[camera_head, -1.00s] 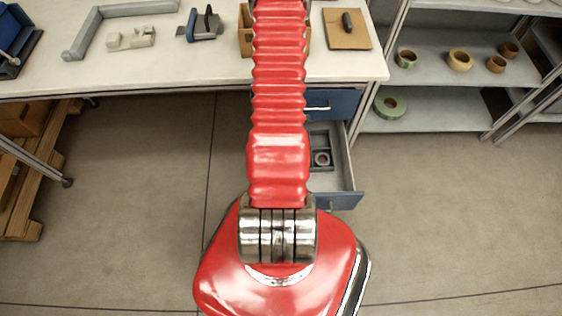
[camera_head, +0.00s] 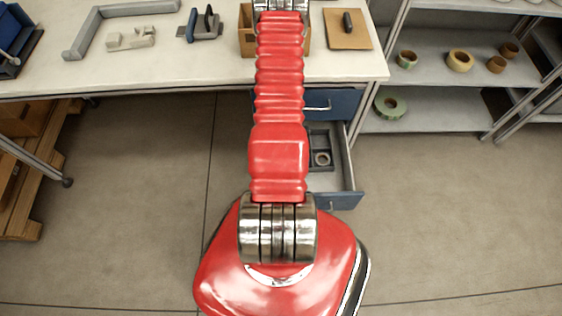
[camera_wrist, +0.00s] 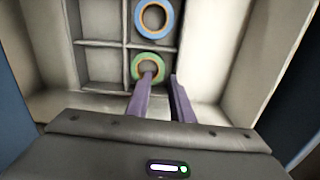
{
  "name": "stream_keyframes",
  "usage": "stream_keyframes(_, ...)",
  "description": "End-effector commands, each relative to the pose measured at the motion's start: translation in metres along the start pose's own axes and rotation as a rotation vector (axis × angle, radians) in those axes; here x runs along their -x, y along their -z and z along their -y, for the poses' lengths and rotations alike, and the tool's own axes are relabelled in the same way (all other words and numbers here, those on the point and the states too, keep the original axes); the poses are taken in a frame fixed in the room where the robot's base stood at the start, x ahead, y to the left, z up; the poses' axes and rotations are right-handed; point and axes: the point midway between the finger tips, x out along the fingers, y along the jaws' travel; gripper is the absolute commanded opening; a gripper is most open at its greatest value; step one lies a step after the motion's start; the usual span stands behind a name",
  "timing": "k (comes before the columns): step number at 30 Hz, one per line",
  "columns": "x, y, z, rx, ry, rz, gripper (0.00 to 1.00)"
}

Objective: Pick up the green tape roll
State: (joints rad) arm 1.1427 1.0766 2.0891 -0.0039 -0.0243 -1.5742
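In the wrist view, a green tape roll (camera_wrist: 139,60) with a tan core lies in a compartment of a pale divided tray (camera_wrist: 97,45). My gripper (camera_wrist: 162,78) is open and empty, with two purple-grey fingers pointing at the tray. The left fingertip overlaps the lower part of the green roll and its hole; the right fingertip is to the right of the roll. I cannot tell whether the left finger touches it.
A blue tape roll (camera_wrist: 140,21) lies just beyond the green one. Pale walls border the tray. In the head view, an open drawer (camera_head: 349,170) holds a small roll (camera_head: 321,159). Another green roll (camera_head: 391,105) and several tan ones stand on shelves at right.

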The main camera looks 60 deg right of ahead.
Motion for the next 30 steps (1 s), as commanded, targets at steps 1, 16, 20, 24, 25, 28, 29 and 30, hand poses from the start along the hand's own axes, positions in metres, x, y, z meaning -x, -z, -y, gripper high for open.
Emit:
stream_keyframes(1,-0.001,0.0,0.0,0.0,0.0,0.0,0.2)
stream_keyframes(16,-0.044,-0.002,0.004,-0.001,0.002,0.0,0.2)
stream_keyframes(20,-0.051,-0.002,0.004,-0.001,0.0,0.0,0.2)
stream_keyframes(24,-0.052,-0.002,0.003,-0.001,0.0,0.0,0.2)
stream_keyframes(25,-0.052,-0.002,0.003,-0.001,0.0,0.0,0.2)
stream_keyframes(28,-0.052,-0.002,0.003,-0.001,0.0,0.0,0.2)
stream_keyframes(29,-0.052,-0.002,0.003,-0.001,0.0,0.0,0.2)
stream_keyframes(30,-0.052,-0.002,0.003,-0.001,0.0,0.0,0.2)
